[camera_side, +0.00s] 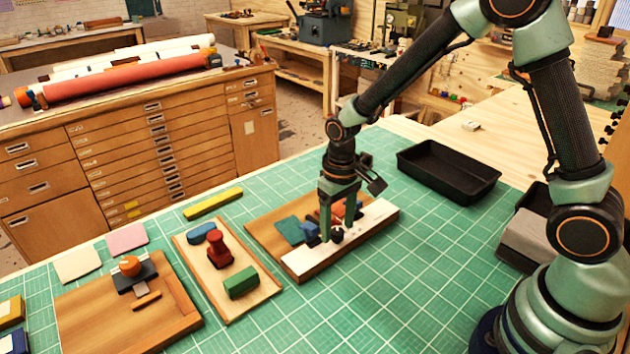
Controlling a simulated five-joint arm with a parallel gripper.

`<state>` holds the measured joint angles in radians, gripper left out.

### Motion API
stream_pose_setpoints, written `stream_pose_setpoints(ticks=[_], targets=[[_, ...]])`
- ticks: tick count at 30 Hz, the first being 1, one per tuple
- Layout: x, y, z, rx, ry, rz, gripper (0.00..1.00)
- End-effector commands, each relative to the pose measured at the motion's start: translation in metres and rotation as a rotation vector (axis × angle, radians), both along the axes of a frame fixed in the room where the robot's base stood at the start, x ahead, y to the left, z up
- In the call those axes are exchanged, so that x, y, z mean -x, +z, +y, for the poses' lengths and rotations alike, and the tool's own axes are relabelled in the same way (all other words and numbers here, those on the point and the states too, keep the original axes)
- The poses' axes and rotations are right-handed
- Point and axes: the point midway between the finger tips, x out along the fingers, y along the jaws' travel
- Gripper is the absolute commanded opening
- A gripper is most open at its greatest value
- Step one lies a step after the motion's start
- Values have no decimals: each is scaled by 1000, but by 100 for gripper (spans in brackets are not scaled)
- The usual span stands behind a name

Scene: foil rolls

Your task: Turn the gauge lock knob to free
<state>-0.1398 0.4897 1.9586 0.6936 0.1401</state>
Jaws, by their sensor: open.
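My gripper (338,226) points down over the middle wooden board (263,229), with its fingers open. The fingertips are at a small dark knob (337,237) by the white strip (375,218) along the board's front edge. I cannot tell whether they touch it, and no lock marking on it is readable. A blue piece (290,230) lies just left of the fingers. An orange-red part is partly hidden behind them. Another board (85,315) at the left carries an orange knob (130,265) on a dark block. I cannot tell for certain which knob is the gauge lock.
A narrow board (200,265) holds a red knobbed piece (217,250), a blue block and a green block (240,282). A yellow bar (213,203) lies behind it. An empty black tray (448,170) stands at the right. The green mat (390,300) in front is clear.

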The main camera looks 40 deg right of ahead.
Motion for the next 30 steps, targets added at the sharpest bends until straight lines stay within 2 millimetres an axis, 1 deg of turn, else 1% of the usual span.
stream_pose_setpoints(ticks=[3,11,14,15,16,17,25,30], targets=[[0,-6,0,0,0,1,67],[0,-6,0,0,0,0,67],[0,-6,0,0,0,0,32],[0,-6,0,0,0,0,17],[0,-6,0,0,0,0,5],[0,-6,0,0,0,0,0],[0,-6,0,0,16,0,0],[0,-6,0,0,77,0,0]])
